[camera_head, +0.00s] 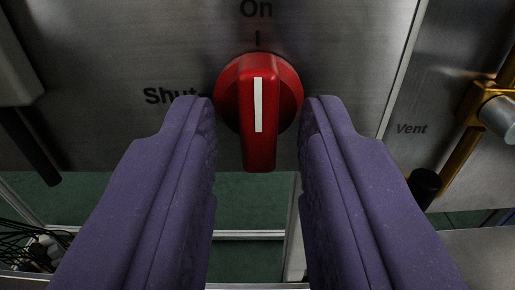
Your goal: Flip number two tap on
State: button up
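A red rotary tap (258,98) with a white stripe sits on a grey metal panel (120,60) in the head camera view. Its stripe stands upright, in line with the tick under the "On" label (256,9). The "Shut" label (171,96) is to the tap's left, partly covered by the left finger. My gripper (259,108) is open, with one purple finger on each side of the tap. The fingertips are close to the tap's round base; I cannot tell whether they touch it. No tap number is visible.
At the right are a "Vent" label (411,129), a yellow bracket (466,140) and a dark rod end (424,184). A dark handle (30,145) hangs at the left. Black cables (25,240) lie lower left. A green surface (245,262) shows below the panel.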

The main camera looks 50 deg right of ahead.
jog(key=shift+o, duration=0.2)
jog(key=shift+r, duration=0.1)
jog(key=shift+s+a, duration=0.3)
jog(key=shift+a, duration=0.05)
jog(key=p+v, duration=0.3)
jog(key=v, duration=0.4)
jog(key=shift+d, duration=0.1)
